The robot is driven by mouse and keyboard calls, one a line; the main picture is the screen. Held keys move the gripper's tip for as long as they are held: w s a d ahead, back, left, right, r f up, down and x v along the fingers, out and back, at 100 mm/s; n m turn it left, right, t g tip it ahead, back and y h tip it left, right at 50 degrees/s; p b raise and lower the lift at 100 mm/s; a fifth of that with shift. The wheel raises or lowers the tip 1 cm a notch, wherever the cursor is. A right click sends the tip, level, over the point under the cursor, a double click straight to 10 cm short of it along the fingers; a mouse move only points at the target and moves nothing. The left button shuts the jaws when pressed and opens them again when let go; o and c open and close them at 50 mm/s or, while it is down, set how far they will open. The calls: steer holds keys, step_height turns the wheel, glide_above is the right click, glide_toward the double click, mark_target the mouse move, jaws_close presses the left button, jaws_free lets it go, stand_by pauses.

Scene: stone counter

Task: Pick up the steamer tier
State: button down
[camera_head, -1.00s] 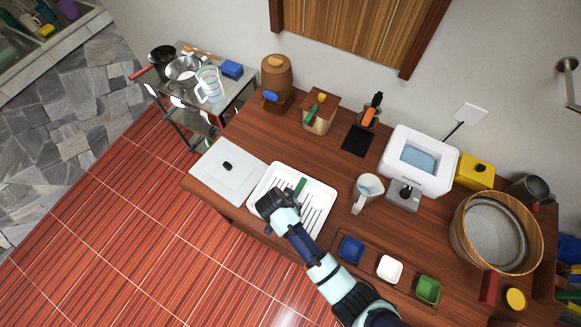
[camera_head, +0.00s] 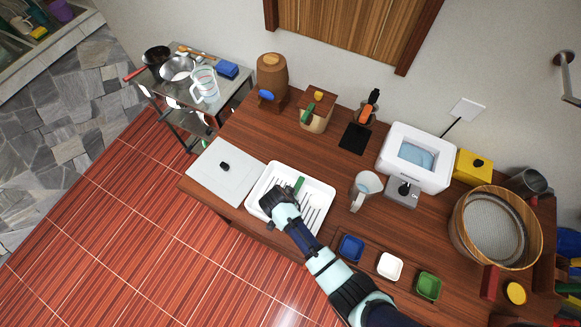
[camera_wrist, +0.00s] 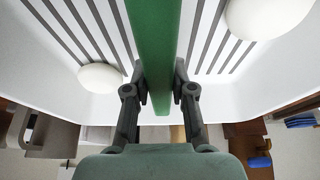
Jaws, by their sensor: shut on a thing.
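The steamer tier appears to be the white slotted tray (camera_head: 328,196) with a green bar (camera_head: 298,185) standing across its middle. My gripper (camera_head: 276,202) is over the tray's near left part. In the wrist view, my gripper (camera_wrist: 160,85) is shut on the green bar (camera_wrist: 153,40), with one finger on each side. The white tray floor (camera_wrist: 25,65) and its dark slots show below. Two white rounded lumps (camera_wrist: 100,78) lie on either side of the bar. My gripper hides part of the tray in the head view; I cannot tell whether the tray is off the counter.
A grey board (camera_head: 215,180) lies close left of the tray. A jug (camera_head: 365,190) stands to its right. Blue (camera_head: 350,248), white (camera_head: 390,265) and green (camera_head: 428,286) bowls sit near the front. A round wooden sieve (camera_head: 537,240) stands far right.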

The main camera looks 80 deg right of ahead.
steer(key=shift+r, duration=0.15)
step_height(320, 180, up, 20)
steer(key=p, duration=0.3)
